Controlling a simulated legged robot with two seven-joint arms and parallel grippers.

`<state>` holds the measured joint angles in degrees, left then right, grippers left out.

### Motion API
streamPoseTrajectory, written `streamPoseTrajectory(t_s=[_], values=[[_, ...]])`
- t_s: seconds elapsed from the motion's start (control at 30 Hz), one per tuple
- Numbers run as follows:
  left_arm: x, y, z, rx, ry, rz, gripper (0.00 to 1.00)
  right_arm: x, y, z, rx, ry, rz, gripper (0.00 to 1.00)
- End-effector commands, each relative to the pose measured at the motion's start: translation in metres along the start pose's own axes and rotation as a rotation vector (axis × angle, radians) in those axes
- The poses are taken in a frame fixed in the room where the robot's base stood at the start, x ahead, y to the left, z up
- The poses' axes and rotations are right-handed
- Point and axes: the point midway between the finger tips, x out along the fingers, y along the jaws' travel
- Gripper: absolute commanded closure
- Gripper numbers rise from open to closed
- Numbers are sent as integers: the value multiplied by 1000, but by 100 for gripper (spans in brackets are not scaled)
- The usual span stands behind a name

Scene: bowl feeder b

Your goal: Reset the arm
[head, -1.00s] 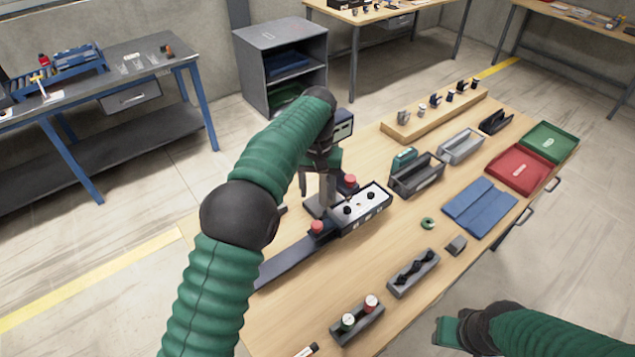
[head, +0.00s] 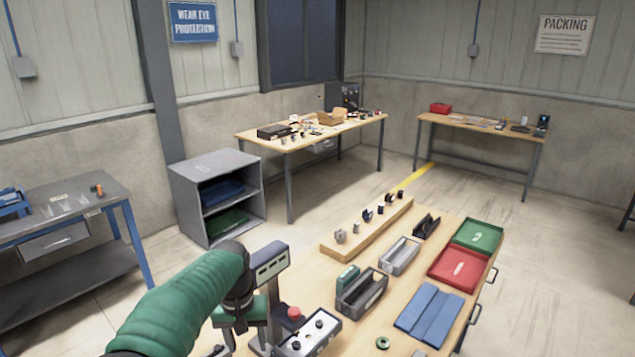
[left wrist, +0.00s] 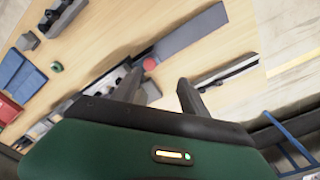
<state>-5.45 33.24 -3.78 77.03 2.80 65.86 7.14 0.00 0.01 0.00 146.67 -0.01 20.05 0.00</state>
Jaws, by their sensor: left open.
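My left arm comes in from the lower left of the head view. Its gripper (head: 238,325) hangs fingers down at the left side of the bowl feeder's control box. In the left wrist view the two dark fingers (left wrist: 157,90) are apart with nothing between them. The white-topped control box (head: 312,333) with black knobs stands just right of the gripper, and a red button (head: 295,313) sits behind it. The red button at the dark track (left wrist: 149,64) shows beyond the fingers in the left wrist view. My right gripper is outside both views.
The workbench holds a grey bin (head: 362,296), a light grey bin (head: 400,256), a red tray (head: 450,283), a green tray (head: 490,239), a blue cloth (head: 437,316) and a green ring (head: 382,343). A wooden rack (head: 350,247) with small parts lies along the back edge.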

Motion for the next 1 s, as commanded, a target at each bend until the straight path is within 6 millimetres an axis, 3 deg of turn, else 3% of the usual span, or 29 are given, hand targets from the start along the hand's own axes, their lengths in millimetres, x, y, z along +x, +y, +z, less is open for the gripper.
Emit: streamPoseTrajectory(t_s=[0.4,0.5,0.63,1.0], values=[[70,-48,191,84,142,0,48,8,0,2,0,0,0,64],[78,-52,218,98,159,-2,48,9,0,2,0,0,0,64],[82,-54,230,104,167,-3,48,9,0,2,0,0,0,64],[82,-53,230,103,165,-3,48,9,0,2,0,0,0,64]])
